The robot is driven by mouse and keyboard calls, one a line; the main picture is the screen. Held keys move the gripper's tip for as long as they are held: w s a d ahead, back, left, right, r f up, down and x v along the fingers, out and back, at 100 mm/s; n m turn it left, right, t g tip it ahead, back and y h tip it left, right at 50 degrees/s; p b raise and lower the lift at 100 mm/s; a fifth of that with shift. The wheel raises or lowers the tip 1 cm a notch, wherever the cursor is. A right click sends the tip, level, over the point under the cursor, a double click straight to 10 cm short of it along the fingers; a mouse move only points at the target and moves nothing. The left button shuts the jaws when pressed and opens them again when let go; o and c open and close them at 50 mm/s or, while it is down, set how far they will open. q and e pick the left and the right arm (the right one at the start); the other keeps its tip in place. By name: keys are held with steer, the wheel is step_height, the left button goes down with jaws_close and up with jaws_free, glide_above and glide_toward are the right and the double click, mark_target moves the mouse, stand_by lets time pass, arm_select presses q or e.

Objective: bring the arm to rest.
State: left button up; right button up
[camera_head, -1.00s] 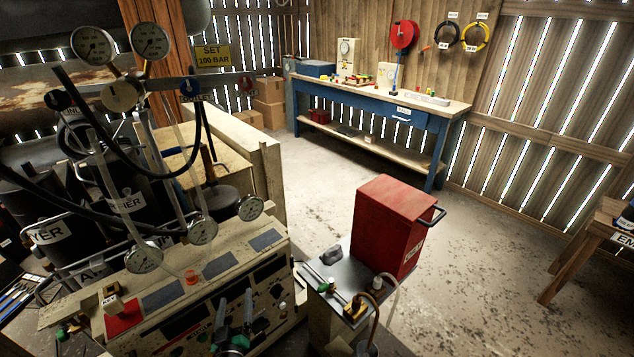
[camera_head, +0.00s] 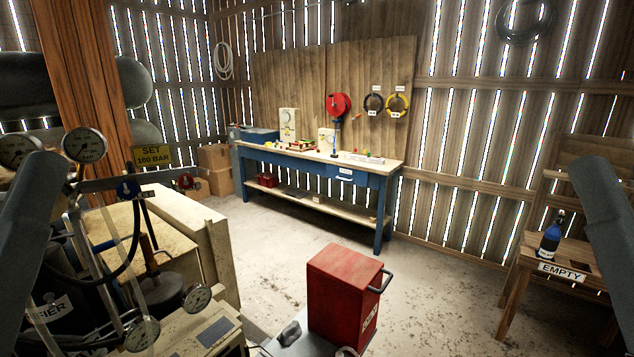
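Two grey arm links of mine show at the picture's sides, one at the left edge and one at the right edge. Both run out of the frame, and neither gripper shows. The compressor panel (camera_head: 215,333) stands at the lower left with round pressure gauges (camera_head: 85,145) and hoses. A yellow sign (camera_head: 151,157) reading "SET 100 BAR" hangs above it. A red box (camera_head: 340,298) with a black handle stands at the lower middle, apart from both arm links in the picture.
A blue workbench (camera_head: 386,190) stands at the back wall with small items on it. A small wooden table (camera_head: 587,258) on the right, labelled "EMPTY", bears a dark blue bottle (camera_head: 550,238). Cardboard boxes (camera_head: 215,170) sit at the back left. The middle floor is clear.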

arm_select(q)
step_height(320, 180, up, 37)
steer(key=p, duration=3.5)
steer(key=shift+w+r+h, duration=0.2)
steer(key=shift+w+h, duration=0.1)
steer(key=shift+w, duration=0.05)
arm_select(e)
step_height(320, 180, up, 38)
